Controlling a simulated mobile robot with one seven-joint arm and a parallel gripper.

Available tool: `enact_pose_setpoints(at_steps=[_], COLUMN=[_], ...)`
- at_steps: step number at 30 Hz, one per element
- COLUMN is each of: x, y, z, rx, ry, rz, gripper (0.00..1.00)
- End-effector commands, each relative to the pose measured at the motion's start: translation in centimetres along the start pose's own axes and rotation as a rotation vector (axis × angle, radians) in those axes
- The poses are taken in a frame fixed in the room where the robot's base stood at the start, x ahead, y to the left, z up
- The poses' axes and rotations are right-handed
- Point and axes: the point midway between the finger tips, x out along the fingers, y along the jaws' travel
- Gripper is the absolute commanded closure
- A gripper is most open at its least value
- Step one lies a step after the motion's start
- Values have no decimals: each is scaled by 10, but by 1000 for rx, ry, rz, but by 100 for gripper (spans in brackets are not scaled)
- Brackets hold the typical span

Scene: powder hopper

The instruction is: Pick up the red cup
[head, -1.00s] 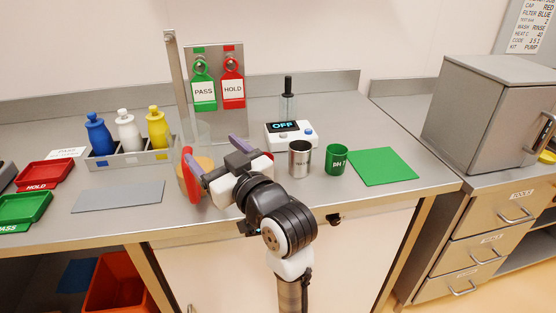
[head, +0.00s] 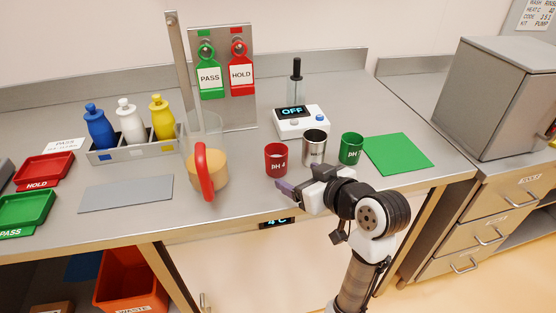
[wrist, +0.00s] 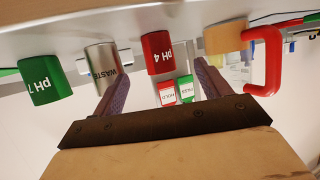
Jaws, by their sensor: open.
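The red cup (head: 276,160), marked "pH 4", stands upright on the steel counter (head: 235,230), left of a steel cup. It also shows in the wrist view (wrist: 158,54), upside down there and between the lines of my two fingers. My gripper (head: 283,190) is in front of the cup at the counter's front edge, apart from it. In the wrist view my gripper (wrist: 160,88) has its two purple fingers spread wide with nothing between them. The head view hides part of the far finger.
The steel cup (head: 314,148) and green cup (head: 351,149) stand close on the right. A clear jug with a red handle (head: 200,172) stands on the left. A device reading OFF (head: 301,122) is behind. A green mat (head: 398,154) lies at right.

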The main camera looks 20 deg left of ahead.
Motion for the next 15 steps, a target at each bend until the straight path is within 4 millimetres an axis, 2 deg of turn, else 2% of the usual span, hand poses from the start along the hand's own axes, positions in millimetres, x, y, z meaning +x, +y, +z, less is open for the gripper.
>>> enact_pose_setpoints(at_steps=[3, 6, 15], x=[25, 40, 65], y=[-1, 0, 2], z=[-1, -1, 0], rx=[1, 2, 3], ry=[-2, -1, -2], rz=[-5, -3, -1], gripper=[24, 24, 24])
